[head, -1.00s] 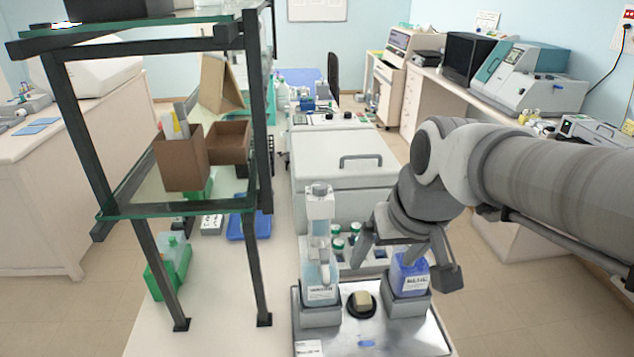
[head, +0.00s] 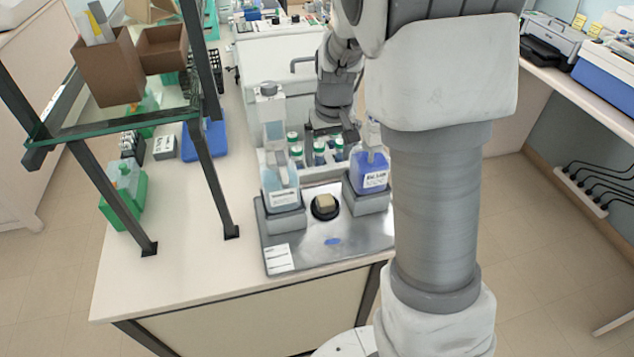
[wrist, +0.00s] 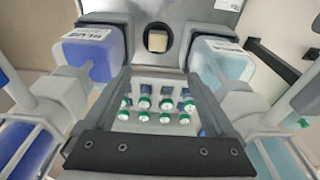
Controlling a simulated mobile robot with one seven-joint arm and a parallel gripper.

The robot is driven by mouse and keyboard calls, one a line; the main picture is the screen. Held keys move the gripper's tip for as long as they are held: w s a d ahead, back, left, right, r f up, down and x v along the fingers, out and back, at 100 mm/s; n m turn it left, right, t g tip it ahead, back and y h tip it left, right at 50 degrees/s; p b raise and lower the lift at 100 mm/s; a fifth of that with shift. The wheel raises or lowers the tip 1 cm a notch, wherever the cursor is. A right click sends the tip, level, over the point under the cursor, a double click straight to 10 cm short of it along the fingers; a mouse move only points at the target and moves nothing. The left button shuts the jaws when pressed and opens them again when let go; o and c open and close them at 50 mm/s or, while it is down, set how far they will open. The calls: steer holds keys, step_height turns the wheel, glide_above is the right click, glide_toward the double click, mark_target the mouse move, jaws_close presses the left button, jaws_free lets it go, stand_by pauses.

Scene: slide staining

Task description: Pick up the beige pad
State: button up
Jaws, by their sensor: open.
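The beige pad (head: 325,202) is a small block resting in a round black holder (head: 325,214) on a metal tray (head: 345,258). It also shows at the top middle of the wrist view (wrist: 157,41), unobstructed. My gripper (head: 331,132) is open and empty. In the head view it is behind the pad, above a rack of green-capped vials. In the wrist view the pad lies beyond the vials, with the gripper's dark body across the bottom.
A pale-blue bottle (head: 281,187) stands left of the pad and a blue bottle (head: 371,170) right of it, both in grey holders. Green-capped vials (head: 319,150) stand behind. A dark-framed glass shelf (head: 110,126) is at left. The bench's front left is clear.

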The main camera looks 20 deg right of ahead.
glide_above(326, 199)
steer(key=f, duration=1.2)
steer(key=shift+s+a+f, duration=0.15)
steer(key=shift+s+a, duration=0.1)
steer(key=shift+a, duration=0.05)
steer(key=shift+w+d+f+p, duration=0.15)
steer(key=shift+f+p, duration=0.15)
steer(key=shift+f, duration=1)
steer(key=shift+d+f+p, duration=0.1)
steer(key=shift+f+p, duration=0.15)
steer(key=shift+f, duration=1.05)
jaws_close()
